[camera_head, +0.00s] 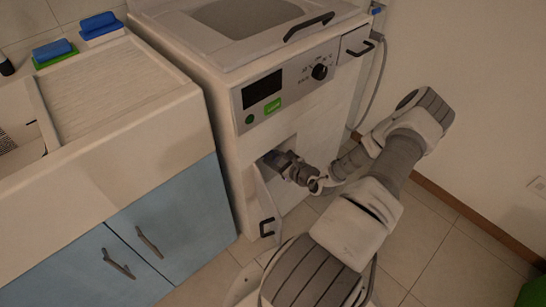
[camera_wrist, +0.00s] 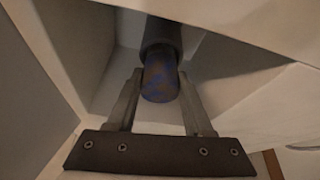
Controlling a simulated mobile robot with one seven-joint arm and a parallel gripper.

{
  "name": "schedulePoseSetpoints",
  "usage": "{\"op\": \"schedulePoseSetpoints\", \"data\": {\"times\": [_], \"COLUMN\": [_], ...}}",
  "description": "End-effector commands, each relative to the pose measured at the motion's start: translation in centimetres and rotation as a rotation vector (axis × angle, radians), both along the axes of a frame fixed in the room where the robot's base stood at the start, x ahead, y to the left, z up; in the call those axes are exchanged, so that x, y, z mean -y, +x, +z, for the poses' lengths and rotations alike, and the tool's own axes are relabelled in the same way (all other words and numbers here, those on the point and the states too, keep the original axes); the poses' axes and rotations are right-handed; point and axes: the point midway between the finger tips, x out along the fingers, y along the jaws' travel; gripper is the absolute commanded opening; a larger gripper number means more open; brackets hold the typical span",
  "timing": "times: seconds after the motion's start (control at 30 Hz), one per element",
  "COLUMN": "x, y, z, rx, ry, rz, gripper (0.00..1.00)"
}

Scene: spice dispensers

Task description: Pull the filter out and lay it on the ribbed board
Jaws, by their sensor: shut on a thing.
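The filter (camera_wrist: 160,76), a dark cylinder with a blue and brown end, sits in the opening at the lower front of the washing machine in the wrist view. Its far part goes back into a dark round socket. My gripper (camera_wrist: 161,90) is shut on its near end, one finger on each side. In the head view my gripper (camera_head: 284,163) reaches into the small opening, and the filter is mostly hidden there. The ribbed board (camera_head: 115,88) is the pale draining surface of the sink unit at the left, with its ribbed area bare.
The opening's small door (camera_head: 266,208) hangs open below and left of my gripper. The washing machine (camera_head: 225,110) stands beside the sink cabinet (camera_head: 175,215). A blue sponge on green (camera_head: 54,53) and another blue item (camera_head: 100,26) lie at the board's back edge.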

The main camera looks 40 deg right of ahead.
Motion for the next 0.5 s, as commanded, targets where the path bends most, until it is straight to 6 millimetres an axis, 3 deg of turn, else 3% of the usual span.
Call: {"op": "schedulePoseSetpoints", "data": {"times": [0.5], "x": [0.1], "y": [-1.3], "z": [0.1], "rx": [0.0], "ry": [0.001], "rz": [-0.001], "gripper": [0.0]}}
